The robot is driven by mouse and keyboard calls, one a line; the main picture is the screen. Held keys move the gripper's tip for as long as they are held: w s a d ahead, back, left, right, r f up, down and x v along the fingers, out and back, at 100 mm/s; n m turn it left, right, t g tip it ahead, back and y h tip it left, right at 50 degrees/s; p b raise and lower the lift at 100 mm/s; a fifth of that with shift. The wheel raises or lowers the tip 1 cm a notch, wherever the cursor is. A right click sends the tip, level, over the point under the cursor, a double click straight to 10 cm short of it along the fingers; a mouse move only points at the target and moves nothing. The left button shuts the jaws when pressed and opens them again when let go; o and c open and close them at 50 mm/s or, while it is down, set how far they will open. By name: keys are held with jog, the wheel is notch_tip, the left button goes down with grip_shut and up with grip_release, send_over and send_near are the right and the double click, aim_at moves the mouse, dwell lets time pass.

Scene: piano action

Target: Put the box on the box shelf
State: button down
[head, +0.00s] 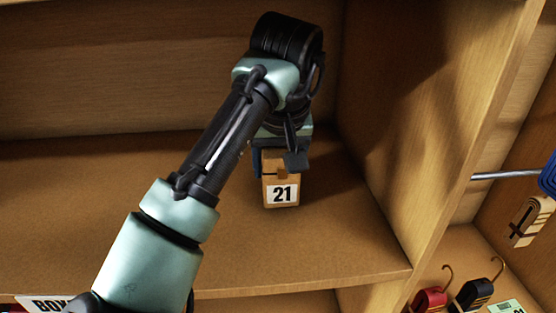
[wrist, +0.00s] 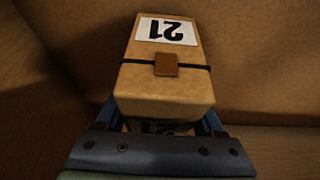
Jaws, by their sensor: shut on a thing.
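The box (head: 281,192) is a small tan cardboard box with a white label reading 21. My gripper (head: 278,168) points down and is shut on it. In the wrist view the box (wrist: 165,85) fills the middle, with a dark band and a brown tab across it, and its label appears upside down. The blue fingers of my gripper (wrist: 165,122) show at both sides of its near end. The box shelf (head: 330,245) is a brown wooden board below and around the box. I cannot tell whether the box's bottom touches the board.
A wooden divider (head: 440,130) stands to the right of the box. A partly hidden sign (head: 45,304) is on the front edge at lower left. The board left of my arm is bare.

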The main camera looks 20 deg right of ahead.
jog(key=shift+s+a+f, duration=0.1)
jog(key=shift+f, duration=0.3)
jog(key=shift+f, duration=0.1)
grip_release()
jog(key=shift+s+r, duration=0.1)
jog(key=shift+r, duration=0.2)
jog(key=b+v, duration=0.1)
jog(key=v, duration=0.1)
jog(key=shift+s+r, duration=0.15)
jog(key=shift+r, duration=0.15)
jog(key=s+a+b, duration=0.1)
jog(key=s, duration=0.2)
jog(key=s+a+b, duration=0.1)
jog(key=s, duration=0.2)
jog(key=s+a+b, duration=0.1)
jog(key=s+b, duration=0.1)
jog(key=s, duration=0.2)
jog(key=shift+f, duration=0.1)
jog(key=shift+s+a, duration=0.2)
jog(key=shift+s, duration=0.6)
